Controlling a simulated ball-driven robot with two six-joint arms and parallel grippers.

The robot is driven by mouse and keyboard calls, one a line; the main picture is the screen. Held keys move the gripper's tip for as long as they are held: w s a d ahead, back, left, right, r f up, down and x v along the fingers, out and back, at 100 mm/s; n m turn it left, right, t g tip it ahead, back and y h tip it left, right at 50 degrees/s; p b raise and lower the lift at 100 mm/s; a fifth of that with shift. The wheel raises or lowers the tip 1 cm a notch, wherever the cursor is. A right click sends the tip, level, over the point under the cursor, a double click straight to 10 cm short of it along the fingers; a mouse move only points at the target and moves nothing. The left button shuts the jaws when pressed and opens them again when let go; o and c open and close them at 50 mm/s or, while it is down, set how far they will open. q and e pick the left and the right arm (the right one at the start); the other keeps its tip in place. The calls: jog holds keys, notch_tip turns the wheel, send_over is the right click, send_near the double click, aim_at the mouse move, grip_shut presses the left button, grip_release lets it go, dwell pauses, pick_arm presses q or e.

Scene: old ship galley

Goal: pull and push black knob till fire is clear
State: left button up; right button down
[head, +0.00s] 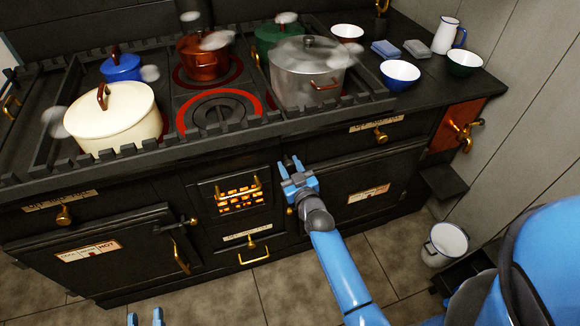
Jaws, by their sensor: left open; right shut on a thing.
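A firebox with a barred grate (240,196) glows orange in the middle of the black stove front. My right gripper (291,166) is against the stove front, just up and right of the grate. It is shut on the black knob, which the fingers mostly hide; I cannot tell how far out the knob is. My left gripper (145,318) shows only its fingertips at the bottom edge, apart and empty, low and well away from the stove.
Steaming pots, including a cream pot (112,120) and a steel pot (305,75), stand on the stove top near a glowing red ring (218,110). Bowls (400,75) and a jug (448,35) stand at right. A white bucket (445,244) is on the floor.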

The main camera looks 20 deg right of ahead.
aim_at(290, 169)
jog(key=s, duration=0.6)
jog(key=shift+s+d, duration=0.1)
jog(key=shift+s, duration=0.25)
jog(key=c, duration=0.7)
grip_release()
jog(key=s+b, duration=0.3)
jog(key=s, duration=0.7)
jog(key=shift+s+d+b, duration=0.35)
jog(key=shift+d, duration=0.1)
